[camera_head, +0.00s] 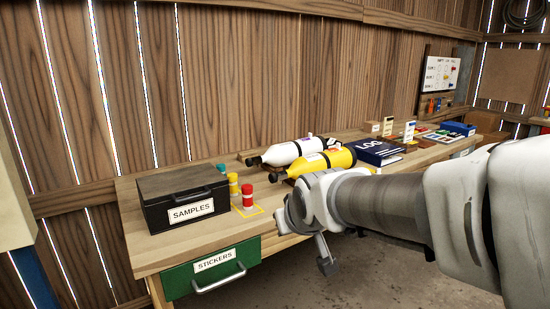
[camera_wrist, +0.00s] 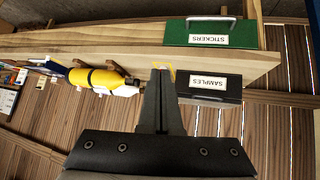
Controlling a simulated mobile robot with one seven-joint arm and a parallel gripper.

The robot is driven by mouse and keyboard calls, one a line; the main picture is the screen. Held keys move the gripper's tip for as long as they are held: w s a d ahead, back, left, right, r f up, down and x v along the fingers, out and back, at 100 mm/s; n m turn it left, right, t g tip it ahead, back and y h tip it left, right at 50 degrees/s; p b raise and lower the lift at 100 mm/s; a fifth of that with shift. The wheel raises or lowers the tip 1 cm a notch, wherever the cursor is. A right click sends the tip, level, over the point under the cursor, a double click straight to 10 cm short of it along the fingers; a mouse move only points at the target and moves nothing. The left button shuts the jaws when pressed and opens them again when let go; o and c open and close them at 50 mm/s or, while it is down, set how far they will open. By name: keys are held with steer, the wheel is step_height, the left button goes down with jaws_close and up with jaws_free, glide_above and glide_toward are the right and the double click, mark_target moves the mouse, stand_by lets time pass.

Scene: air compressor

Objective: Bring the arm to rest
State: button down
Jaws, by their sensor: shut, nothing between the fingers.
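My gripper (camera_head: 326,262) hangs in front of the workbench's front edge, at the end of my arm, which reaches in from the right. It is empty, and its fingers are together in the wrist view (camera_wrist: 162,75). The wooden workbench (camera_head: 145,245) stands behind it. The wrist view shows the bench upside down, with the fingertips overlapping a yellow outline on its top. My forearm hides part of the bench's front and right side.
A black SAMPLES box (camera_head: 170,225) and capped bottles (camera_head: 247,198) stand at the left. The green STICKERS drawer (camera_head: 185,283) looks shut, its handle sticking out. White (camera_head: 285,154) and yellow (camera_head: 340,158) cylinders and a blue LOG book (camera_head: 375,150) lie behind my gripper.

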steer(key=s+d+f+m+g+h, duration=0.1)
steer(key=s+d+m+g, duration=0.1)
steer(key=s+d, duration=0.65)
steer(key=s+d+f+m+g+h, duration=0.1)
steer(key=s+d+m, duration=0.15)
steer(key=s, duration=1.05)
step_height(320, 180, up, 21)
steer(key=p, duration=2.1)
steer(key=shift+w+d+r+p, duration=0.2)
steer(key=shift+d+p, duration=0.1)
steer(key=shift+p, duration=0.1)
steer(key=shift+n, duration=0.25)
